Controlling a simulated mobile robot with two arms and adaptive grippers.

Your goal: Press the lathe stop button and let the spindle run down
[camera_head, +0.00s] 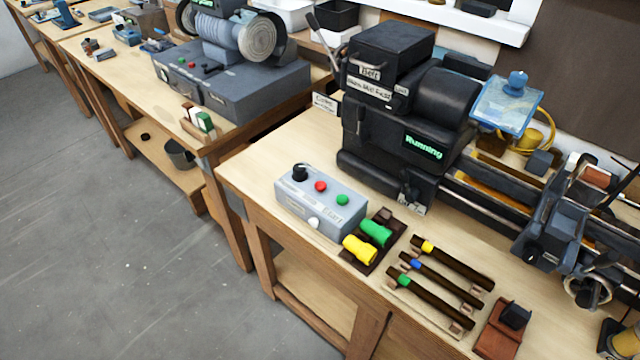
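A grey control box (318,205) sits near the front left corner of the lathe bench. It has a black knob (299,172) and a red button (320,186) on top, plus a green button (342,199) to the right; the label on its front appears to read "Start". The black lathe (395,150) stands behind it, with a green "Running" display (424,147) on its headstock. A clear bluish guard (508,105) is at the right of the headstock. Whether the spindle turns cannot be told. Neither of my grippers is in view.
Right of the box are a yellow cylinder (359,250) and a green cylinder (376,232) on a dark holder, then several dark tools (450,263) with coloured bands. A separate bench with a grinder (225,40) stands left. The grey floor (130,240) in front is clear.

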